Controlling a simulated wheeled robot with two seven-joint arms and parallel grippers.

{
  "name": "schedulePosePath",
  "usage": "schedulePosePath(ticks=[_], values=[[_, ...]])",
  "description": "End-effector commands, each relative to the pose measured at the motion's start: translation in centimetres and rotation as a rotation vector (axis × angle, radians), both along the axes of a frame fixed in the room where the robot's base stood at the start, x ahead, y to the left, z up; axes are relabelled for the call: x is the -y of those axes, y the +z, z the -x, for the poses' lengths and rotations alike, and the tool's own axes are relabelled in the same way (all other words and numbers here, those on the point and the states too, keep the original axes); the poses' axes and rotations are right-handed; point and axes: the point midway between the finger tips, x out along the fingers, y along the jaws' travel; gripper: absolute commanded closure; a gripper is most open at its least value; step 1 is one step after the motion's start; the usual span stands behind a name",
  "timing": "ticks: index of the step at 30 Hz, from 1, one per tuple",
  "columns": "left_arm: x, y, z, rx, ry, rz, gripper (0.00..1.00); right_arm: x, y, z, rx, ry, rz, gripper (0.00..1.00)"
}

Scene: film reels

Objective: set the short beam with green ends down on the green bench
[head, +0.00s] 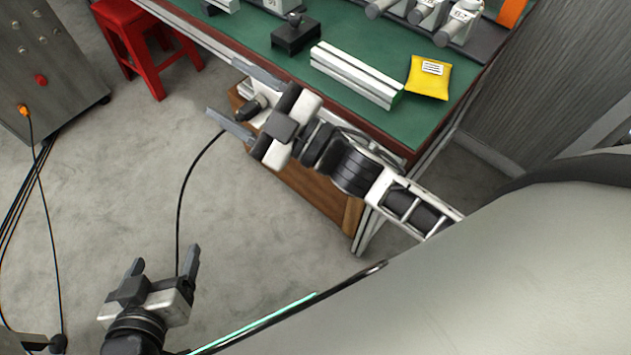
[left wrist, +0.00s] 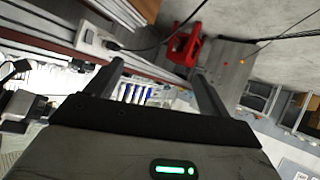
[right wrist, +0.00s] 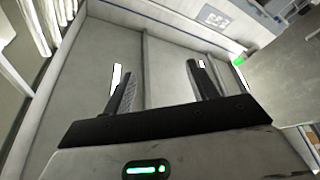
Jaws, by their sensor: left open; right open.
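The short white beam (head: 352,72) lies flat on the green bench (head: 372,32), close to its front edge. A green end shows at its right tip; its left end shows no clear green. My right gripper (head: 224,88) is open and empty, left of the beam and out past the bench's front edge, apart from the beam. My left gripper (head: 163,262) is open and empty over the floor at the lower left, far from the bench. The beam cannot be made out in either wrist view.
A yellow pouch (head: 428,78) lies just right of the beam. A black block with a knob (head: 295,35) stands behind its left end. Metal cylinders (head: 457,25) sit at the back. A red stool (head: 140,38) and grey cabinet (head: 45,65) stand left. A wooden box (head: 318,195) is below the bench.

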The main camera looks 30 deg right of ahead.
Motion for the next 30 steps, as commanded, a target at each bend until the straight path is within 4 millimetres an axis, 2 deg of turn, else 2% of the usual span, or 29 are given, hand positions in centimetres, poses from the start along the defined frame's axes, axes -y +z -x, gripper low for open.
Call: schedulePosePath(ticks=[1,3,6,10,13,20,23,26,30], values=[[0.0,0.0,0.0,0.001,0.0,0.0,0.19,1.8,-3.1,0.9,-0.208,-0.096,-0.1,0.42],[0.0,0.0,0.0,0.001,0.001,0.001,0.19,3.9,-7.3,2.6,-0.474,-0.204,-0.207,0.42],[0.0,0.0,0.0,0.001,0.001,0.001,0.19,5.6,-12.3,6.1,-0.783,-0.302,-0.316,0.42],[0.0,0.0,0.0,0.001,0.001,0.001,0.19,6.2,-15.7,9.8,-1.02,-0.357,-0.389,0.42],[0.0,0.0,0.0,0.001,0.001,0.001,0.19,6.2,-16.6,11.0,-1.087,-0.368,-0.408,0.42],[0.0,0.1,0.0,0.002,0.001,0.001,0.19,6.2,-16.7,11.1,-1.095,-0.368,-0.408,0.42],[0.0,0.8,0.0,0.001,0.0,0.0,0.19,6.2,-16.2,11.1,-1.096,-0.37,-0.404,0.42],[-0.1,2.4,0.0,-0.004,0.0,-0.01,0.19,6.4,-15.1,11.1,-1.105,-0.379,-0.389,0.42],[-0.4,2.7,0.0,-0.034,-0.002,-0.042,0.19,6.7,-14.0,11.2,-1.119,-0.396,-0.361,0.42]])
